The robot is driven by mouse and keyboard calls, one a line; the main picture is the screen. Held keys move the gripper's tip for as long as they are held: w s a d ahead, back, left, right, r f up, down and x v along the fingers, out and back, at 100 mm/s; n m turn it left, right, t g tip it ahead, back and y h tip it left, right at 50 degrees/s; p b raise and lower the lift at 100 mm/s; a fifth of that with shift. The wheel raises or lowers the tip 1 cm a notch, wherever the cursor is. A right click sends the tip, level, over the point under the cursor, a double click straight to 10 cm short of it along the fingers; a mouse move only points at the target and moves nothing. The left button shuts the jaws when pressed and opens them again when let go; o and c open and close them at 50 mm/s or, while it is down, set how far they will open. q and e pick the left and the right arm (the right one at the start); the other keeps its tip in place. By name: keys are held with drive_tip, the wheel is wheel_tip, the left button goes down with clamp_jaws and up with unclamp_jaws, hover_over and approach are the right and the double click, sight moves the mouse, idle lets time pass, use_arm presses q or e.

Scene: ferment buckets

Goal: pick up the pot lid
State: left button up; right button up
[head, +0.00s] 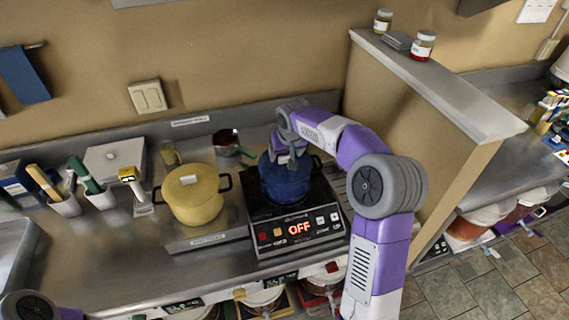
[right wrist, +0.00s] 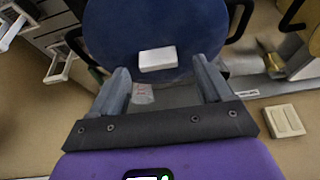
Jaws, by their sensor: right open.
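A blue pot (head: 287,190) stands on the black cooker, its lid mostly hidden behind my right gripper (head: 290,158) in the head view. In the right wrist view the round blue lid (right wrist: 125,30) shows with a white block-shaped knob (right wrist: 158,59). My right gripper (right wrist: 162,78) is open, its two fingers pointing at the lid on either side of the knob's line. The knob appears just beyond the fingertips; I cannot tell the exact gap. A yellow pot (head: 195,203) with its own yellow lid (head: 190,181) stands left of the cooker. My left gripper is out of view.
The cooker (head: 262,240) display reads OFF. A small dark saucepan (head: 228,142) stands behind. Cups with colored handles (head: 65,207) and a grey box (head: 115,160) are at left. A raised partition (head: 440,85) bounds the right side, with jars on its ledge.

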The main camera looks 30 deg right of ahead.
drive_tip(key=shift+x, duration=0.8)
drive_tip(key=shift+s, duration=0.1)
drive_tip(key=c, duration=1.2)
drive_tip(key=shift+r, duration=0.15)
